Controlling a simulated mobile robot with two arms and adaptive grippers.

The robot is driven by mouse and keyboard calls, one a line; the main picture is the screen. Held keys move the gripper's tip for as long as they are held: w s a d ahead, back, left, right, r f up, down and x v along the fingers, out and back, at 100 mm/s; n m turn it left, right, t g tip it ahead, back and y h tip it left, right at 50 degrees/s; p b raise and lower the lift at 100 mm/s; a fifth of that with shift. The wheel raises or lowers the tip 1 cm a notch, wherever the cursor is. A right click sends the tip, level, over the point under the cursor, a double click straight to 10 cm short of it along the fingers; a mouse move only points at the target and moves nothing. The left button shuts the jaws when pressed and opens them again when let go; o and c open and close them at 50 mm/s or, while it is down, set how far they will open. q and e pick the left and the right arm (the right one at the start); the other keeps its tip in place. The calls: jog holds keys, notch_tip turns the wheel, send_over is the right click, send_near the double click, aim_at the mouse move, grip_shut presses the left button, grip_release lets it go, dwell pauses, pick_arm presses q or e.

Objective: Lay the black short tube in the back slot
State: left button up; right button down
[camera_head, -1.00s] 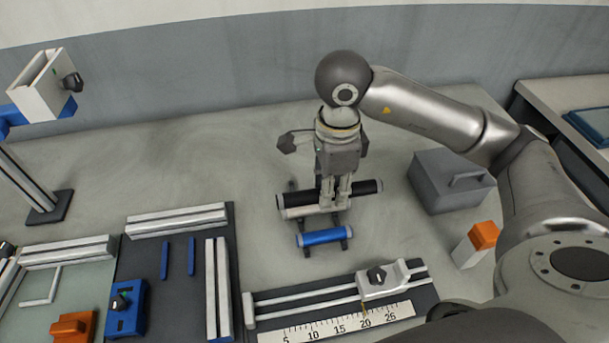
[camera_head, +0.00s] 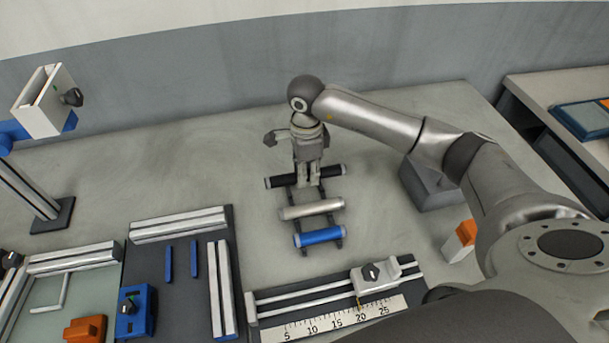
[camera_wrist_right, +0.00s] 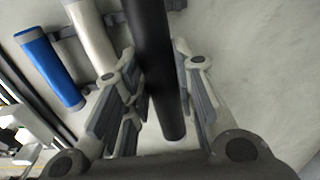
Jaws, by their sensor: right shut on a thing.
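My right gripper (camera_head: 308,181) is shut on the black tube (camera_head: 331,171), gripping it near its middle. The tube lies crosswise at the back end of a small dark rack (camera_head: 339,241). In the right wrist view the black tube (camera_wrist_right: 155,60) runs between the fingers and passes over the rack's back end. I cannot tell whether it touches the slot or hangs just above it. A white tube (camera_head: 311,209) lies in the rack's middle, and a blue tube (camera_head: 319,237) lies in front of it. My left gripper is not in view.
A ruler fixture with a white slider (camera_head: 375,278) stands in front of the rack. A dark board with metal rails (camera_head: 180,224) lies to the left. A grey box (camera_head: 428,185) and an orange-topped block (camera_head: 460,240) are at the right. The table behind the rack is clear.

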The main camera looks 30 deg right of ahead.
jog(key=shift+w+f, duration=0.3)
jog(key=shift+w, duration=0.05)
jog(key=shift+w+f+p, duration=0.15)
jog(key=shift+f+p, duration=0.15)
jog(key=shift+f, duration=0.05)
notch_tip(320, 180, down, 2)
jog(key=shift+f+p, duration=0.1)
jog(key=shift+p, duration=0.55)
jog(key=shift+f, duration=0.25)
jog(key=shift+f, duration=0.1)
jog(key=shift+f, duration=0.15)
jog(key=c, duration=1.2)
grip_release()
